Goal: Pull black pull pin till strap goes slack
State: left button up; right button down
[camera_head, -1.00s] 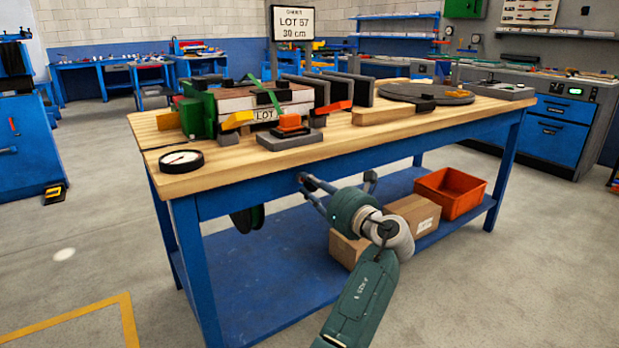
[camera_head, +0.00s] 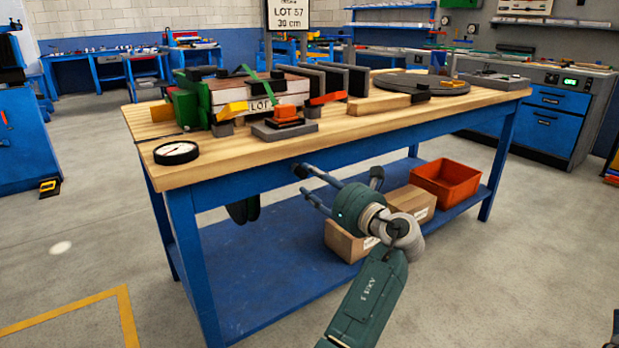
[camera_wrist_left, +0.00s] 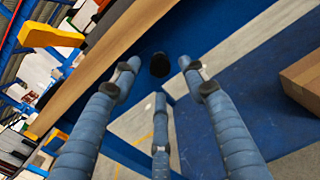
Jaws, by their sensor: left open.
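A green strap (camera_head: 249,73) runs over the pale panel stack (camera_head: 290,90) on the bench, beside a green clamp block (camera_head: 190,104). I cannot make out a black pull pin for sure. My left gripper (camera_head: 336,183) is open and empty, below and in front of the bench's front edge, its fingers pointing toward the bench. In the left wrist view its three fingers (camera_wrist_left: 155,85) are spread, and a dark round knob-like thing (camera_wrist_left: 159,65) shows between them against blue; I cannot tell what it is. My right gripper is not in view.
Cardboard boxes (camera_head: 412,202) and an orange bin (camera_head: 446,181) are on the blue lower shelf (camera_head: 270,280). Floor in front is clear.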

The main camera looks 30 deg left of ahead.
pick_arm(q)
jog(key=shift+v, duration=2.25)
